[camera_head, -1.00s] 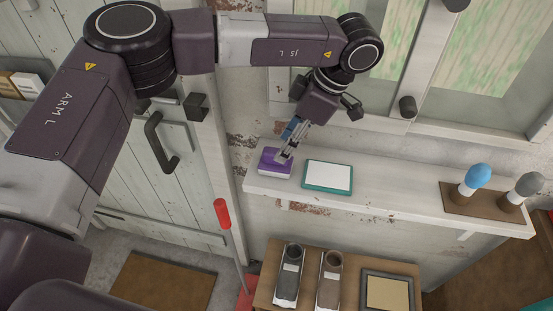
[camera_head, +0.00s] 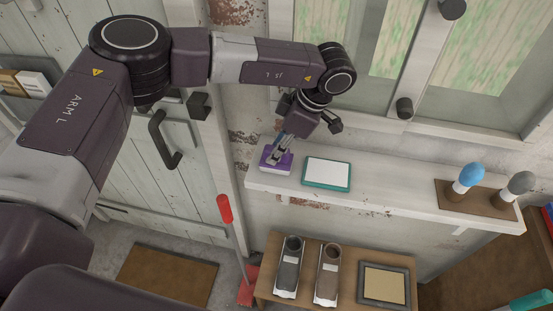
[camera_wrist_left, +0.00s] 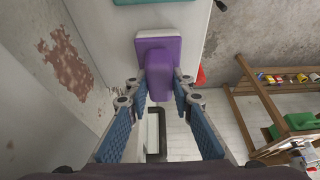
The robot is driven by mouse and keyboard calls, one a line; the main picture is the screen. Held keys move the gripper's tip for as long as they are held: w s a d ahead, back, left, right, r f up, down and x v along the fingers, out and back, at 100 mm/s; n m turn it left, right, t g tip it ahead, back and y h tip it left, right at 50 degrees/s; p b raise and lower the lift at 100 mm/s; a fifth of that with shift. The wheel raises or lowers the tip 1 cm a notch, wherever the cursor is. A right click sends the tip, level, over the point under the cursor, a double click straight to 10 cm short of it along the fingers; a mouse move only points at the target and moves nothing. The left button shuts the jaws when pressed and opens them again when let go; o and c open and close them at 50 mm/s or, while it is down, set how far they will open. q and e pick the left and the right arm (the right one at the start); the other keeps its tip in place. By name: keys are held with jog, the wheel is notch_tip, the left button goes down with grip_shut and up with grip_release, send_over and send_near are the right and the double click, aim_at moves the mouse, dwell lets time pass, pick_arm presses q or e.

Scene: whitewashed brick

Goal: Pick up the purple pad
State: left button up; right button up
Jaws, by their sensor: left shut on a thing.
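The purple pad (camera_head: 268,166) is at the left end of the white shelf (camera_head: 395,200), and it has a pale lower layer. It also shows in the left wrist view (camera_wrist_left: 159,52), with a raised purple grip reaching between my fingers. My left gripper (camera_head: 275,157) comes down over the pad from above; it also shows in the wrist view (camera_wrist_left: 160,92). It is shut on the pad's grip. I cannot tell whether the pad touches the shelf. My right gripper is not in view.
A teal-edged white pad (camera_head: 327,173) lies just right of the purple pad. A brown holder (camera_head: 482,208) with blue and grey knobbed items stands at the shelf's right end. A wooden table (camera_head: 308,294) is below. A red-handled tool (camera_head: 225,209) leans left of the shelf.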

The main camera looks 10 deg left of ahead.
pick_arm(q)
grip_shut()
jog(key=shift+s+r+b, duration=0.15)
jog(key=shift+r+b, duration=0.15)
jog(key=shift+b, duration=0.5)
jog(key=r+b, duration=0.1)
jog(key=r, duration=0.1)
jog(key=r+b, duration=0.1)
jog(key=r, duration=0.1)
jog(key=r+b, duration=0.1)
jog(key=r, duration=0.1)
jog(key=shift+s+r, duration=0.1)
jog(key=shift+s, duration=0.2)
jog(key=s+b, duration=0.6)
jog(key=s, duration=1.3)
jog(key=shift+r, duration=0.15)
